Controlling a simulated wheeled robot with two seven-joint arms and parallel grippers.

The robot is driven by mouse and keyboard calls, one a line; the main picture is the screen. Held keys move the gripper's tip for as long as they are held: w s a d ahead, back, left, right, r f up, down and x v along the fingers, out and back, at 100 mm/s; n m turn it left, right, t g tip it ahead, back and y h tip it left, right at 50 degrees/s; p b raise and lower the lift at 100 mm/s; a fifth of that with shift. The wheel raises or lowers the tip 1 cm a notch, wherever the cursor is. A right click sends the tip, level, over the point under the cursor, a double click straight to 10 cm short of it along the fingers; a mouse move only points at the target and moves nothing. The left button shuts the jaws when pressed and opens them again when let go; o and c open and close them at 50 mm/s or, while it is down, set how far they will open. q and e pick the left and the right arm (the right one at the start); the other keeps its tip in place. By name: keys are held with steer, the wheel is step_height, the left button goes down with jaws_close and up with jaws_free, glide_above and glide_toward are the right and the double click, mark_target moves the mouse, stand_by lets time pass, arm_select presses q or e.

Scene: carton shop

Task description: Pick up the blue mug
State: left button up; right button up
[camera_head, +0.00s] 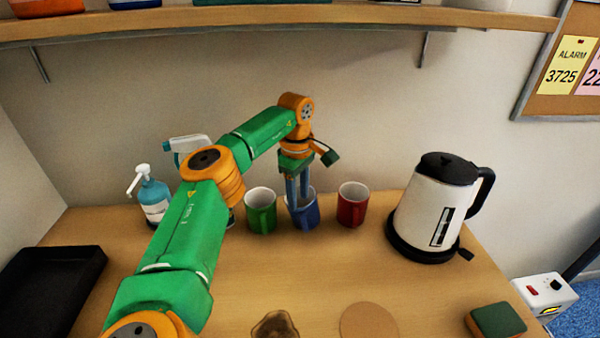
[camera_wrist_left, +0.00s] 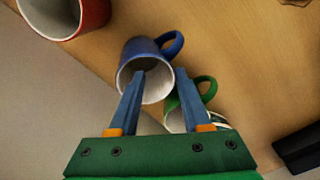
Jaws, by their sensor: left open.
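The blue mug (camera_head: 309,217) stands upright on the wooden table, between the green mug (camera_head: 261,216) and the red mug (camera_head: 352,208). My left gripper (camera_head: 298,203) is open, pointing down at the blue mug, its fingers partly covering it. In the left wrist view, one finger overlaps the mouth of the blue mug (camera_wrist_left: 141,48) and the other is just outside its rim, below the handle, in front of the green mug (camera_wrist_left: 171,103). I cannot tell whether the fingers touch the mug. My right gripper is not in view.
A white kettle (camera_head: 430,212) stands to the right, a soap bottle (camera_head: 154,196) and a partly hidden spray bottle (camera_head: 190,145) to the left. A black tray (camera_head: 45,290) is at the left edge. A round coaster (camera_head: 368,321) and a sponge (camera_head: 497,320) lie in front.

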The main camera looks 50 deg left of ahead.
mark_target(299, 218)
arm_select(q)
steer(key=shift+s+d+f+p, duration=0.4)
steer(key=shift+s+d+f, duration=0.2)
steer(key=shift+d+f, duration=0.15)
steer(key=f, duration=0.1)
steer(key=w+a+f, duration=0.1)
steer(key=f, duration=0.1)
steer(key=f+p, duration=0.1)
steer(key=f, duration=0.1)
steer(key=shift+w+a+f, duration=0.15)
steer(key=shift+w, duration=0.05)
steer(key=shift+s+d, duration=0.2)
steer(key=shift+s, duration=0.1)
steer(key=shift+d, duration=0.2)
jaws_close()
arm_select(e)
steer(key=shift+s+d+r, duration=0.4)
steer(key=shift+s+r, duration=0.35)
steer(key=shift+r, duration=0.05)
